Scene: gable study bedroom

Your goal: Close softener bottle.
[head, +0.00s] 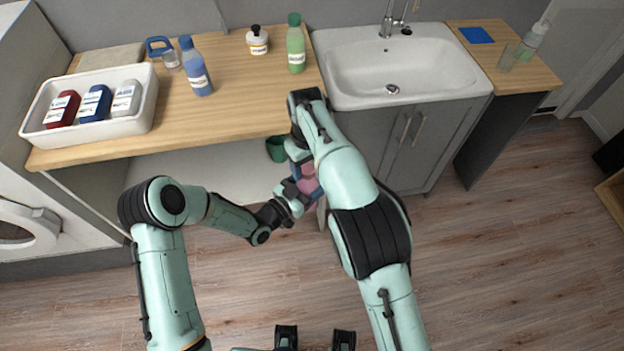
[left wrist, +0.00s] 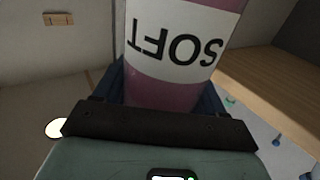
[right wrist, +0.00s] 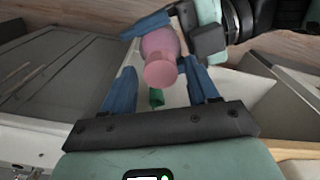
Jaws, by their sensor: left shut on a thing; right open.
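The softener bottle (left wrist: 168,92) is pink with a white label reading SOFT, upside down in the left wrist view. My left gripper (head: 297,190) is shut on its body and holds it in the air in front of the counter. In the head view the bottle (head: 309,186) is partly hidden by my grippers. My right gripper (right wrist: 161,88) is open, its blue fingers on either side of the bottle's near end. That pink rounded end (right wrist: 160,72) faces the right wrist camera. I cannot tell whether it is a cap, or whether the fingers touch it.
The wooden counter (head: 240,100) holds a white tray (head: 140,125) of bottles, a blue bottle (head: 196,70), a green bottle (head: 296,45) and a small white bottle (head: 257,40). A sink (head: 440,95) is to the right. A green container (head: 276,149) is below the counter edge. Floor is clear.

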